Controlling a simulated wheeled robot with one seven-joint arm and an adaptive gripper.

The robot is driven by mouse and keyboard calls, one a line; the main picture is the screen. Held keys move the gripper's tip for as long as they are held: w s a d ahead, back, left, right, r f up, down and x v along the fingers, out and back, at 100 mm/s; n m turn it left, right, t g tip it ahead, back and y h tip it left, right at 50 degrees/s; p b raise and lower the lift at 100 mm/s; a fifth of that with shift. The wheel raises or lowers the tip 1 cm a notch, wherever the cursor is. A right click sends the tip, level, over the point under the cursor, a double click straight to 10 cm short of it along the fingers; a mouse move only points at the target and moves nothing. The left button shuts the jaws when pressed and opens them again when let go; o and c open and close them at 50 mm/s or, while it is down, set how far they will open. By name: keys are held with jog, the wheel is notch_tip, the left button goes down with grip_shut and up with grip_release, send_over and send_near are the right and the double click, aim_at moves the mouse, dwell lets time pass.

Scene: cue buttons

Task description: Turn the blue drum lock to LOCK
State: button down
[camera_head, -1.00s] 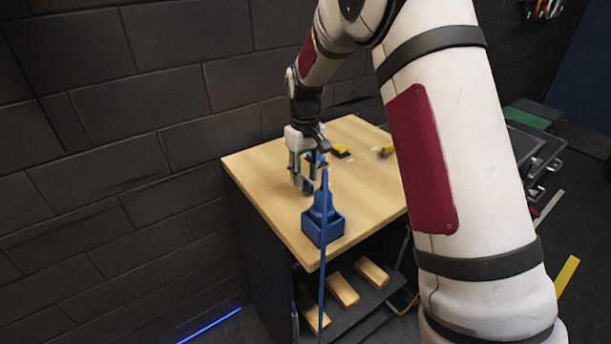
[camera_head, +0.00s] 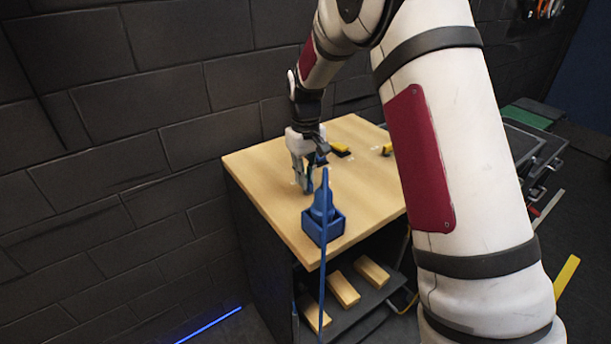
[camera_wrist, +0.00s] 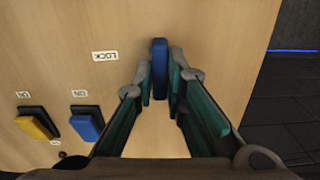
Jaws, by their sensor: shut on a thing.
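The blue drum lock (camera_wrist: 159,68) shows in the wrist view as a narrow upright blue bar on the wooden top. A white LOCK label (camera_wrist: 105,56), upside down in this view, lies to its left. My gripper (camera_wrist: 160,82) has its two teal-padded fingers shut on the bar, one on each side. The bar's long side runs up and down the picture, and its lower part is between the fingers. In the head view my gripper (camera_head: 309,186) is low over the wooden top, behind a blue tool, and the lock is mostly hidden there.
A blue tool (camera_head: 322,205) stands in a blue holder (camera_head: 324,231) at the near edge, its cord hanging down. A blue button (camera_wrist: 87,127) and a yellow button (camera_wrist: 35,127) sit left of my gripper in the wrist view. A dark brick wall (camera_head: 110,150) is behind.

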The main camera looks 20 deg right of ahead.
jog(key=m+b, duration=0.1)
jog(key=m, duration=0.3)
jog(key=shift+d+m, duration=0.15)
jog(key=shift+m, duration=0.15)
jog(key=m, duration=0.4)
jog(key=shift+d, duration=0.1)
jog(key=m, duration=0.5)
jog(key=shift+s+d, duration=0.1)
jog(key=shift+s+d+m, duration=0.1)
jog(key=shift+m, duration=1.8)
jog(key=c, duration=1.6)
grip_release()
jog(key=shift+c, duration=0.2)
